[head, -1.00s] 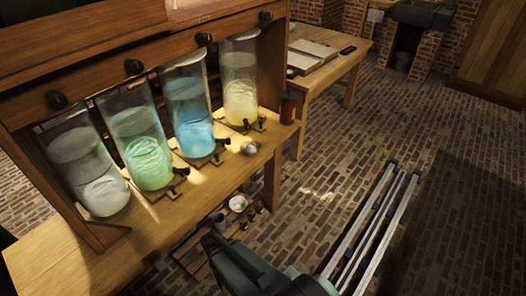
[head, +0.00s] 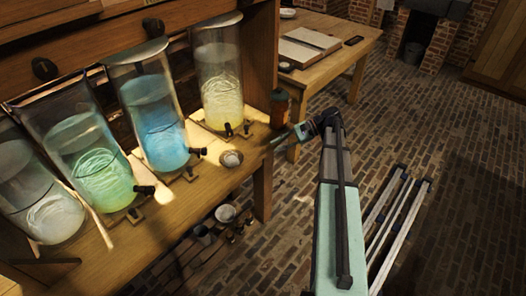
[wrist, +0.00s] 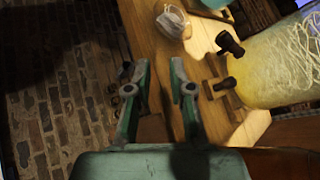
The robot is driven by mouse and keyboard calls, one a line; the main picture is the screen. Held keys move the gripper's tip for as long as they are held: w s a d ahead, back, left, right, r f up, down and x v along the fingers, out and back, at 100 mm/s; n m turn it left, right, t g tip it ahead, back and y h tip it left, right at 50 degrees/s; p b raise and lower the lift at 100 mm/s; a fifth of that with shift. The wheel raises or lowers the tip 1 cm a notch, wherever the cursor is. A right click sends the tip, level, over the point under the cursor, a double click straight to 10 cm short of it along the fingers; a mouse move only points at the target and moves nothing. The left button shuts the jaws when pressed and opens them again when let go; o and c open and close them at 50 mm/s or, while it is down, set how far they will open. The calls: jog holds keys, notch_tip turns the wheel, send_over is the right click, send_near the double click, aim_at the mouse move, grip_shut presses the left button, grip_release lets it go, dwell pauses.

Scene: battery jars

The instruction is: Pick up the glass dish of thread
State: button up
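The small glass dish of thread (head: 231,159) sits on the wooden bench near its front edge, below and to the right of the blue jar. In the wrist view, the dish (wrist: 172,22) shows at the top with pale thread inside, beyond my fingertips. My gripper (head: 298,132) is at the right of the dish in the head view, by the bench's right end. In the wrist view my gripper (wrist: 160,78) has its two green fingers apart with nothing between them. It is apart from the dish.
Large glass jars with black taps line the bench (head: 150,237); the yellow jar (head: 220,85) and blue jar (head: 153,115) are nearest the dish. A small amber jar (head: 279,108) stands at the bench's right end. A white bowl (head: 226,213) sits lower down.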

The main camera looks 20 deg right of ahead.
jog(key=r, duration=0.1)
jog(key=p, duration=0.1)
send_near(232, 160)
jog(key=s+a+r, duration=0.1)
jog(key=s+a, duration=0.2)
jog(key=s, duration=0.2)
jog(key=shift+m+y, duration=0.3)
jog(key=shift+y, duration=0.1)
jog(key=shift+p+x, duration=0.5)
jog(key=shift+x, duration=2.85)
jog(key=shift+d, duration=0.1)
grip_shut()
